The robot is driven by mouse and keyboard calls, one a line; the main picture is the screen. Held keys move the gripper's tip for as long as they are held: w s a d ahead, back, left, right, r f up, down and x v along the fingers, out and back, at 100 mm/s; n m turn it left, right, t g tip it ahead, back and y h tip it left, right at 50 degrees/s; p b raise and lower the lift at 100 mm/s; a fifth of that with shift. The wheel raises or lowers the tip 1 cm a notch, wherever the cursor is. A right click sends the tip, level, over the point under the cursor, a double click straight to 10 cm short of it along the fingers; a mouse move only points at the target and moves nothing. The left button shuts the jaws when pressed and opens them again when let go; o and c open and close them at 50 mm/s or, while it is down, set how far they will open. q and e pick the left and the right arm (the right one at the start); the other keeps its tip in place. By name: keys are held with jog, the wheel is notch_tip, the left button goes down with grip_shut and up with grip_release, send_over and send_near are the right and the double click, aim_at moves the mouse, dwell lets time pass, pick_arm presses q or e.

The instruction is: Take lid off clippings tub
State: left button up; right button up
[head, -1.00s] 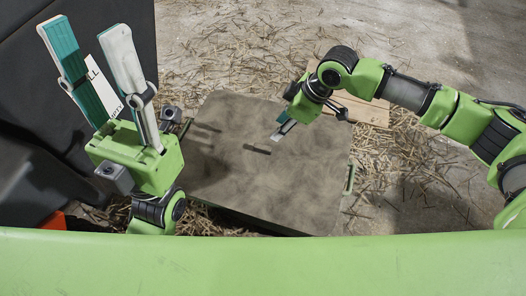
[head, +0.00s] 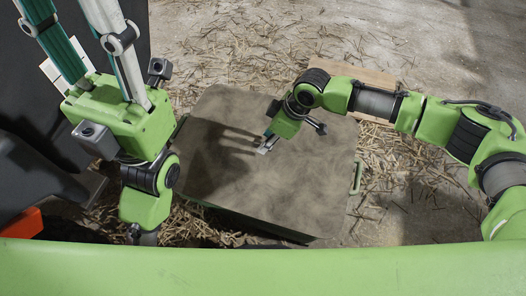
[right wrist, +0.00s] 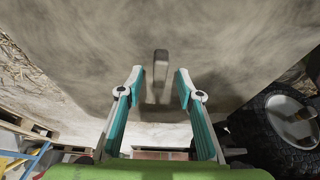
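The clippings tub is topped by a flat grey-brown lid (head: 290,195), which lies on it and also fills the upper part of the right wrist view (right wrist: 225,45). A small upright grip (right wrist: 161,62) stands on the lid, just beyond and between my right fingertips; in the head view my right gripper hides it. My right gripper (head: 264,147) is low over the middle of the lid, its fingers apart and empty (right wrist: 161,76). My left gripper (head: 72,22) is raised at the left, fingers spread upward and empty, tips cut off by the frame.
A green side handle (head: 357,177) sticks out at the tub's right. Straw (head: 400,165) and boards (head: 350,78) lie on the floor. A dark block-like object (head: 30,100) stands at the far left. The right wrist view shows a black tyre (right wrist: 262,118) and pallets (right wrist: 25,125).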

jog(key=shift+a+f, duration=0.25)
jog(key=shift+f, duration=0.45)
grip_shut()
jog(key=shift+w+r, duration=0.1)
jog(key=shift+r, duration=0.05)
jog(key=shift+r, duration=0.1)
